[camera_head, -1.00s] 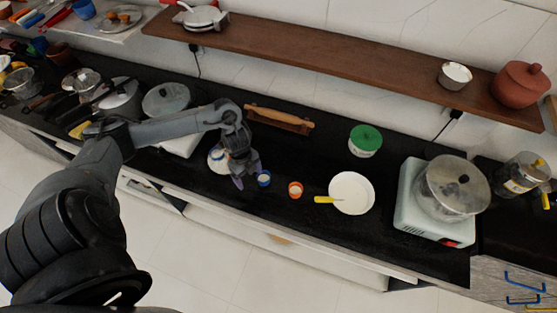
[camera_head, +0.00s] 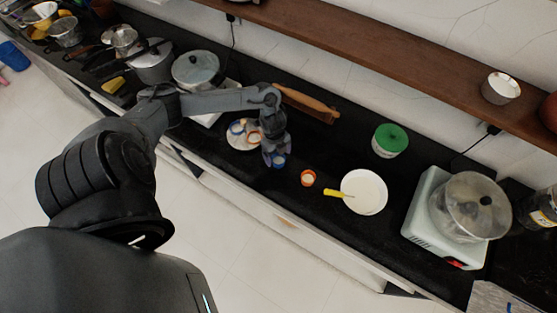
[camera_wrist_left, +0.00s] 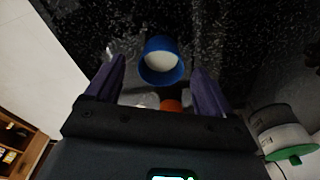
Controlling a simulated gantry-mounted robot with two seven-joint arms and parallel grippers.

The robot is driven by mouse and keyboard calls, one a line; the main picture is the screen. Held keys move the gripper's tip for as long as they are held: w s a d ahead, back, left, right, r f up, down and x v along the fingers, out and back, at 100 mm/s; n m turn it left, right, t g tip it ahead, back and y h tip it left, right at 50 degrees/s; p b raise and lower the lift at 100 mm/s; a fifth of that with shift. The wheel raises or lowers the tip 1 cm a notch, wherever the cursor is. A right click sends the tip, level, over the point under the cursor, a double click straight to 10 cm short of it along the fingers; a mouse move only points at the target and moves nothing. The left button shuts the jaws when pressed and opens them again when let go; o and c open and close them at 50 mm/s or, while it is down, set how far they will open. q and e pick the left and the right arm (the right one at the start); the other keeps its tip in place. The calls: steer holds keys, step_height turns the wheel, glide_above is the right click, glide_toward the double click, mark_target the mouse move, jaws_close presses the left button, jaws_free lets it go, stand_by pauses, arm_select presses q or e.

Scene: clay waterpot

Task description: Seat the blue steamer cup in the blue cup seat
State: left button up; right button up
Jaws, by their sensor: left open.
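The blue steamer cup (camera_head: 279,161), with white inside, stands on the black counter. It also shows in the left wrist view (camera_wrist_left: 161,60), in the gap between my fingertips with space on both sides. My left gripper (camera_head: 274,156) is open, its purple fingers pointing down at the cup. In the left wrist view the gripper (camera_wrist_left: 158,66) holds nothing. The blue cup seat (camera_head: 237,128) appears as a blue ring on a pale round plate (camera_head: 233,141), just left of my gripper. My wrist partly hides the plate. My right gripper is out of view.
An orange cup (camera_head: 308,178) stands right of the blue cup. An orange ring (camera_head: 253,139) is on the plate. A rolling pin (camera_head: 308,102) lies behind.

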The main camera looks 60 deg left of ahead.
mark_target(279, 163)
arm_select(q)
steer(key=shift+w+d+f, duration=0.1)
steer(key=shift+d+f, duration=0.05)
steer(key=shift+f, duration=0.6)
steer(key=shift+d+f, duration=0.1)
steer(key=shift+f, duration=0.65)
steer(key=c, duration=1.1)
steer(key=shift+o, duration=0.2)
